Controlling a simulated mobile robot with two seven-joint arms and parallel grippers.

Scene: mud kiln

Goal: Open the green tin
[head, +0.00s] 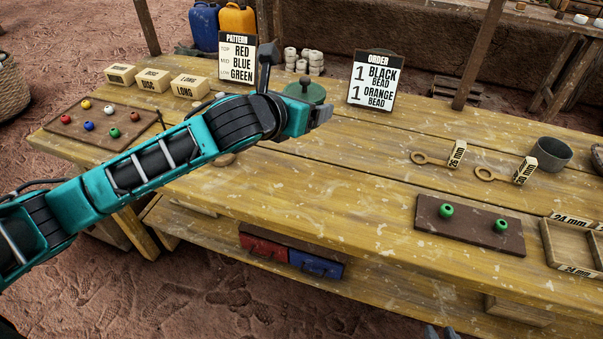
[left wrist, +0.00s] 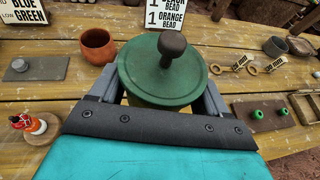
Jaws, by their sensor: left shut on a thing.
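The green tin (left wrist: 160,85) stands upright in front of my left wrist camera, its round lid on, with a dark knob (left wrist: 172,45) on top. In the head view the green tin (head: 304,93) shows only in part behind my left arm. My left gripper (left wrist: 161,92) has a finger on each side of the tin and is shut on it; the finger contact is partly hidden under the lid's rim. My right gripper (head: 441,332) shows only as grey tips at the bottom edge of the head view, apart from the tin; its opening is unclear.
A terracotta cup (left wrist: 98,46) stands close left of the tin. The order sign (head: 372,80) stands behind it. A bead board (head: 98,124) lies left, a board with two green beads (head: 468,226) right. The table's middle is mostly clear.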

